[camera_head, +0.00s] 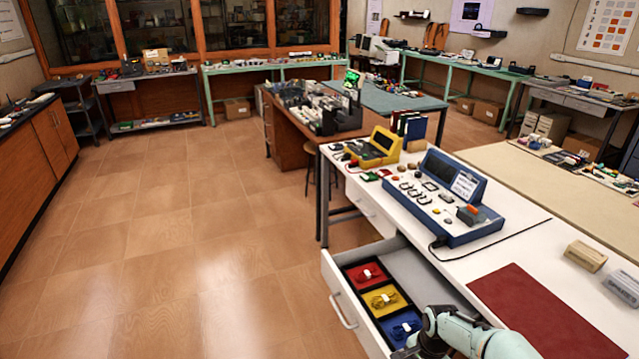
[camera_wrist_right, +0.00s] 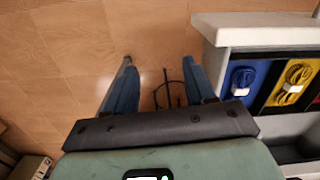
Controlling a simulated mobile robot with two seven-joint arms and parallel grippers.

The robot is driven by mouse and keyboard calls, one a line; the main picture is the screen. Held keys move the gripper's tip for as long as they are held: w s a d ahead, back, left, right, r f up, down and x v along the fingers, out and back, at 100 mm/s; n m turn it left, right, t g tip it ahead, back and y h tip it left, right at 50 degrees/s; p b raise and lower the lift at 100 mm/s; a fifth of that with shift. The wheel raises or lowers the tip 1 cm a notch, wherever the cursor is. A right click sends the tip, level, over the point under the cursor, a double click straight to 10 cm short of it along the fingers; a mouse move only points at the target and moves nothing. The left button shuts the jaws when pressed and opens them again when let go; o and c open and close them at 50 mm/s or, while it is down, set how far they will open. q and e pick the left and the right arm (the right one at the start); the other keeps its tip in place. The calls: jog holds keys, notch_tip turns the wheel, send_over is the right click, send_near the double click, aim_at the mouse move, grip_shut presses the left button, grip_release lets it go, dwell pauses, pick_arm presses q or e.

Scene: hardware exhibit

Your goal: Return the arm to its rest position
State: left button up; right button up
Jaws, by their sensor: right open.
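My right arm (camera_head: 470,335) enters the head view at the bottom right, beside the near end of an open white drawer (camera_head: 345,305). The gripper end is mostly cut off there. In the right wrist view my right gripper (camera_wrist_right: 158,70) is open, with two blue-grey fingers apart and nothing held between them. The floor shows beyond the fingers, left of the drawer's white edge (camera_wrist_right: 255,30). My left gripper is not in view.
The drawer holds red (camera_head: 367,272), yellow (camera_head: 383,299) and blue (camera_head: 401,327) compartments with coiled cables. A blue console (camera_head: 440,200), yellow meter (camera_head: 375,147) and dark red mat (camera_head: 555,310) are on the white bench. Floor left of the drawer is clear.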

jog(key=s+a+f+n+y, duration=0.1)
jog(key=s+a+f+n, duration=0.15)
jog(key=f, duration=0.65)
pick_arm(q)
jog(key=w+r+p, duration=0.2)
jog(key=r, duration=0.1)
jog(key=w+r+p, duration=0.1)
jog(key=p, duration=0.1)
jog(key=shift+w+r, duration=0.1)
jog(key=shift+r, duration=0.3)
pick_arm(e)
jog(key=s+a+f+n, duration=0.2)
jog(key=s+a, duration=0.1)
jog(key=s, duration=0.5)
jog(key=s+a+f+n+y, duration=0.1)
jog(key=s+a+f, duration=0.2)
jog(key=s, duration=0.6)
jog(key=s+a+f+n+y, duration=0.1)
jog(key=s+a+f+n, duration=0.1)
jog(key=s, duration=0.6)
jog(key=shift+s+a+f+n+g, duration=0.15)
jog(key=shift+a+f+n+g, duration=0.25)
jog(key=shift+a+f, duration=0.35)
jog(key=shift+d, duration=0.1)
jog(key=shift+c, duration=0.3)
